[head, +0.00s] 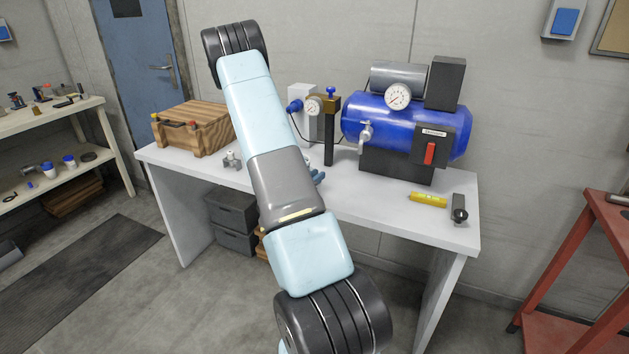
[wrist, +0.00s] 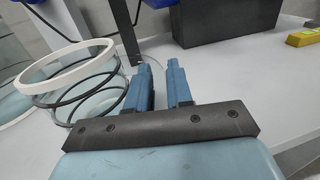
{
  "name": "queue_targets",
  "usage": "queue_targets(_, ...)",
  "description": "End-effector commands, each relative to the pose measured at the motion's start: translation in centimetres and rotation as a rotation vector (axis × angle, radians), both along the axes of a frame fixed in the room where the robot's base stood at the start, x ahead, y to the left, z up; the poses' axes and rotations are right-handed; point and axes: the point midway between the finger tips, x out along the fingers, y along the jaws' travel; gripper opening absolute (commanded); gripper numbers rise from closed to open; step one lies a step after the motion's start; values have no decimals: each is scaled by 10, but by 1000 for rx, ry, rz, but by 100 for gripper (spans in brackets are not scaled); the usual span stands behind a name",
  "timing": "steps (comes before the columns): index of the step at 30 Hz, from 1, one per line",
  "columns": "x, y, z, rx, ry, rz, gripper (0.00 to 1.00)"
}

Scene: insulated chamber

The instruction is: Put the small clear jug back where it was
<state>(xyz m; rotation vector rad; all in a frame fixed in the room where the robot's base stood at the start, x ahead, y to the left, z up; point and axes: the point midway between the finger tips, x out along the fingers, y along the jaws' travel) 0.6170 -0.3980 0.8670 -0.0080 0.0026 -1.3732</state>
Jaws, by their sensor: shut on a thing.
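In the wrist view, a clear round vessel with a pale rim and dark rings, which I take for the small clear jug (wrist: 76,88), is at the left, tilted in the picture and right beside my left finger. My gripper (wrist: 163,75) has two blue fingers with a narrow gap between them, shut on the jug; the gripped part is too clear to make out. In the head view my gripper (head: 318,177) shows only as blue fingertips beside my arm, over the white bench (head: 400,212). The jug is hidden there behind my arm.
On the bench stand a blue compressor tank (head: 375,118), a dark post with a gauge (head: 328,130) and a wooden crate (head: 195,128). A yellow level (head: 428,199) and a small dark tool (head: 459,208) lie at the right. The bench front right is mostly bare.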

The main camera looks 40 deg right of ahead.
Motion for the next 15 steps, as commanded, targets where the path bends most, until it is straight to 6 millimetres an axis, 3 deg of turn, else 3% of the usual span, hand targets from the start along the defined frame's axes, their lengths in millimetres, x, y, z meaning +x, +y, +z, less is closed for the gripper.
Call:
queue_targets(4,1,2,-14,1,1,3,0)
queue_targets(14,2,3,-16,1,1,5,0)
queue_targets(15,2,3,-16,1,0,5,23)
